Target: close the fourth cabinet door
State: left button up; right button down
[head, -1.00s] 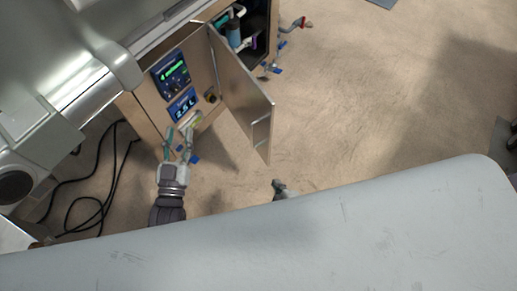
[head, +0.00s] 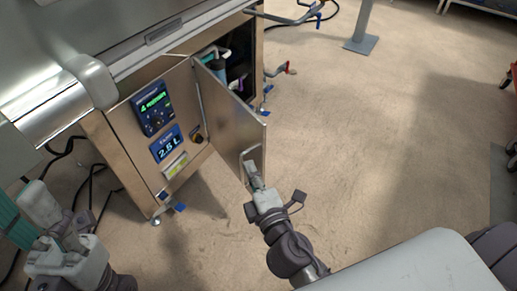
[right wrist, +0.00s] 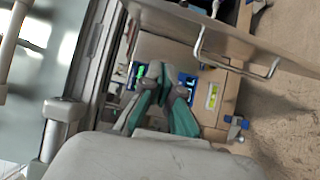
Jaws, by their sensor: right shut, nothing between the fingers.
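The open metal cabinet door (head: 228,108) swings out from the front of the steel machine, its edge away from the hinge toward me. A thin bar handle (head: 252,160) sits near that edge; it also shows in the right wrist view (right wrist: 238,67). My right gripper (head: 254,178) is at the handle's lower end in the head view; I cannot tell if they touch. In the right wrist view its teal fingers are together and empty, with the handle above and to their right, outside the fingers. My left gripper (head: 12,218) is low at the left, its teal fingers partly cut off.
The fixed panel (head: 120,130) left of the door carries a "4" display (head: 152,107) and a "2.5 L" display (head: 168,144). Pipes and a bottle (head: 217,70) show inside the opening. Valves stick out behind the door.

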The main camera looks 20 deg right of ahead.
aim_at(259, 152)
jog(key=shift+w+d, duration=0.95)
jog(key=shift+w, duration=0.3)
jog(key=shift+w+d, duration=0.9)
jog(key=shift+w, duration=0.35)
